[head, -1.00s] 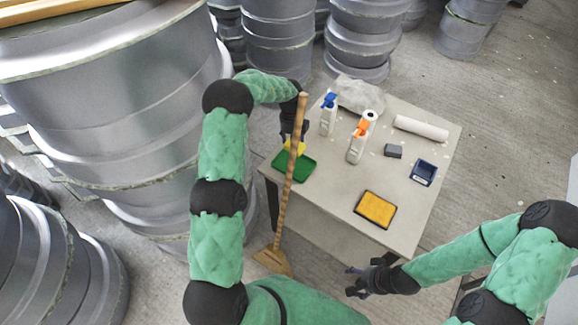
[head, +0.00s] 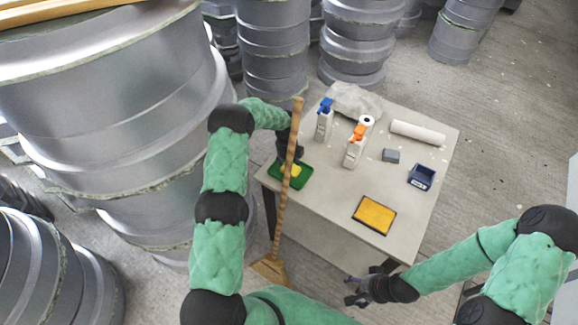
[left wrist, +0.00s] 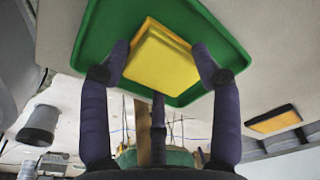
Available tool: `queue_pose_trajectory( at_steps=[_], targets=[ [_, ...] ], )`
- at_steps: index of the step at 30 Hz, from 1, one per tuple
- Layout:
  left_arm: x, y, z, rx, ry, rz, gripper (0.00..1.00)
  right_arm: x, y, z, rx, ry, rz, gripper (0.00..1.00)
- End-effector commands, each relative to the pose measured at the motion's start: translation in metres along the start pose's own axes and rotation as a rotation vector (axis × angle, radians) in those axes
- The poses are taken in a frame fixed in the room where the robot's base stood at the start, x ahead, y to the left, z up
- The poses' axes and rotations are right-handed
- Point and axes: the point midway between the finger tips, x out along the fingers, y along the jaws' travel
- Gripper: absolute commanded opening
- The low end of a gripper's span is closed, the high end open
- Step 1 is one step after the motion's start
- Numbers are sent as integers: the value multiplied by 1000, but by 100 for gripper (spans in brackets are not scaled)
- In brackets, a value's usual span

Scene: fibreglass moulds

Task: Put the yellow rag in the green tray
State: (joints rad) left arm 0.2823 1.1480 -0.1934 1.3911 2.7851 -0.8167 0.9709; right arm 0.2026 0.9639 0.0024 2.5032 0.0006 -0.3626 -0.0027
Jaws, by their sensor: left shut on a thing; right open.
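The yellow rag (left wrist: 160,62) is a folded block between the fingertips of my left gripper (left wrist: 160,60) in the left wrist view. My left gripper is shut on it, and the rag lies over the floor of the green tray (left wrist: 222,48). I cannot tell whether it touches the tray floor. In the head view the rag (head: 292,169) shows as a small yellow patch within the green tray (head: 300,180), partly hidden by a wooden handle and my left gripper (head: 287,155). My right gripper (head: 357,290) is open and empty, off the table's front edge.
A broom (head: 288,190) stands upright before the table's left edge, its handle crossing the tray in view.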

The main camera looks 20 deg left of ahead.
Motion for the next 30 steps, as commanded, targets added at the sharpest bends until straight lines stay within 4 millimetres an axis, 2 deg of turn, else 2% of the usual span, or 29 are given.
queue_pose_trajectory(
  at_steps=[7,8,9,10,23,26,30],
  targets=[
    [2,0,0,0,1,1,33,0,0,0,0,0,0,72],
    [2,0,0,0,1,1,69,0,0,0,0,0,0,72],
    [2,0,0,0,0,1,80,0,0,0,0,0,0,72],
    [2,0,0,0,1,1,87,0,0,0,0,0,0,72],
    [-3,0,0,1,0,0,87,-1,0,0,0,0,0,72],
    [-14,0,0,1,-2,-1,87,-3,-1,0,0,0,0,72],
    [-41,-1,0,1,-3,-2,87,-8,-3,0,0,0,0,72]
  ],
)
